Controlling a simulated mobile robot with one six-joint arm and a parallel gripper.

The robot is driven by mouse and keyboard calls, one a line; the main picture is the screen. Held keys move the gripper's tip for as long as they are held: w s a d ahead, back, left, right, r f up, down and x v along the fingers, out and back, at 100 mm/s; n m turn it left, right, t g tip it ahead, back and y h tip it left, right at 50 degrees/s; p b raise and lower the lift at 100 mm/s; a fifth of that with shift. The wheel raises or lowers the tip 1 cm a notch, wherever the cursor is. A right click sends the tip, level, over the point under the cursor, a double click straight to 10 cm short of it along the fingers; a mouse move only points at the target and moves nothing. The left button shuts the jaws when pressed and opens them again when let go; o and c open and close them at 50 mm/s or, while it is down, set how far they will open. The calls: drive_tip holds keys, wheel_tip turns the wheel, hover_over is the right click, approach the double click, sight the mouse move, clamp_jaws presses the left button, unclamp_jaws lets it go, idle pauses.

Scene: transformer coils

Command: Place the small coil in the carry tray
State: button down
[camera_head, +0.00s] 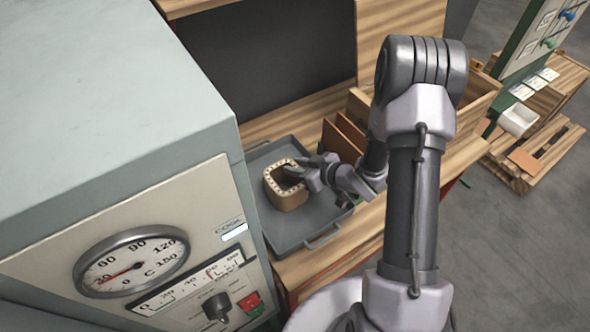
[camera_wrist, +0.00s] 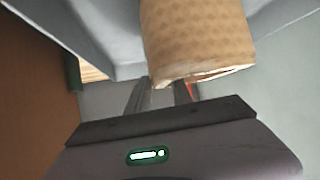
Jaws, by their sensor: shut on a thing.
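The small coil (camera_head: 287,190) is a tan, hollow, rounded-square ring with a pale dotted rim. In the head view it is within the outline of the grey carry tray (camera_head: 322,238), toward its left side. The fingertips are hidden by the coil. I cannot tell whether the coil touches the tray floor.
A large grey-green oven cabinet (camera_head: 120,110) with a dial stands close on the left. Brown upright panels (camera_head: 345,140) and a wooden box (camera_head: 480,97) stand right of the tray.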

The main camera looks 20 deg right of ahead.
drive_tip(key=shift+r, duration=0.15)
drive_tip(key=c, duration=1.1)
unclamp_jaws()
drive_tip(key=shift+f, duration=0.2)
drive_tip(key=shift+r, duration=0.15)
